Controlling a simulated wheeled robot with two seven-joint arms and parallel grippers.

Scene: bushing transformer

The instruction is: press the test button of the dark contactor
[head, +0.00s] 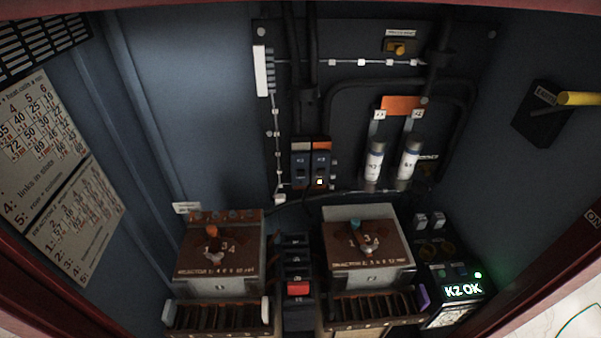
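Two small blue-black contactors stand side by side on the back panel of the cabinet. The left contactor (300,166) shows no light on its lower front. The right contactor (321,164) has a small bright white square low on its front. Their labels are small and seem to read K1 and K2. I cannot make out a test button clearly on either one. Neither of my grippers is in the head view.
Two brown-topped boxes with selector knobs, left (222,246) and right (368,246), stand below. Dark blocks (294,262) sit between them. A lit display (462,290) reads "K2 OK". White cylinders (374,162) flank the contactors on the right. A yellow handle (578,98) juts from the right wall.

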